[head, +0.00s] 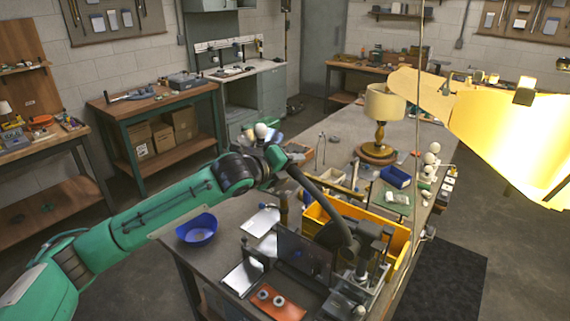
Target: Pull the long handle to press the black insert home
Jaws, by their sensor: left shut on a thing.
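A press (360,270) with a dark metal frame stands at the near end of the long workbench. Its long black handle (322,205) slopes up and left from the press. My left gripper (284,160) is at the handle's upper end and is shut on it, though the arm's wrist partly hides the grip. The black insert cannot be made out among the dark parts of the press. My right gripper is not in view.
A yellow bin (398,243) stands close behind the press. A blue bowl (197,230) and an orange mat (276,301) with grey rings lie on the near bench. A lamp (382,112) stands farther back. A large yellow panel (515,130) hangs at the right.

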